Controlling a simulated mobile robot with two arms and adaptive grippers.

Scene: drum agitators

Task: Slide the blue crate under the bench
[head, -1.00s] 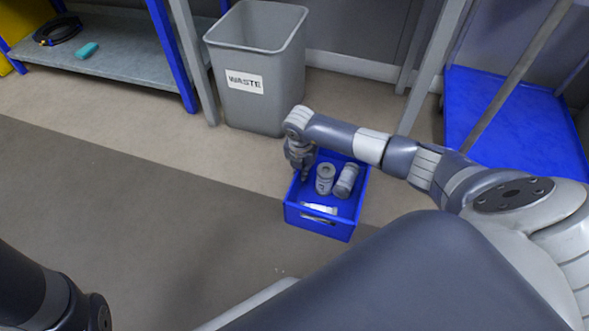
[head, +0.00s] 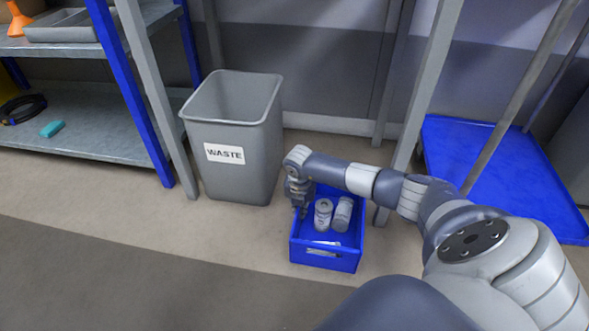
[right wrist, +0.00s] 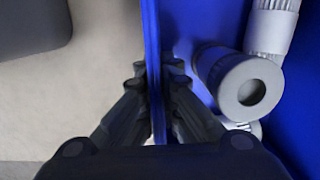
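The blue crate (head: 328,258) stands on the floor in the head view, with several grey cylindrical parts (head: 341,214) in it. My right gripper (head: 300,210) is at its left wall. In the right wrist view the fingers (right wrist: 154,85) lie on both sides of the blue wall (right wrist: 152,40), closed on it. Two grey upright legs, left (head: 155,100) and right (head: 428,100), appear to be the bench's; its top is out of view. The crate is close to the foot of the right leg. My left gripper is out of view.
A grey waste bin (head: 232,165) stands left of the crate, close to the left leg. A blue flat cart (head: 500,170) with a grey handle is at the right. A shelf (head: 85,135) is at the left. Floor in front is clear.

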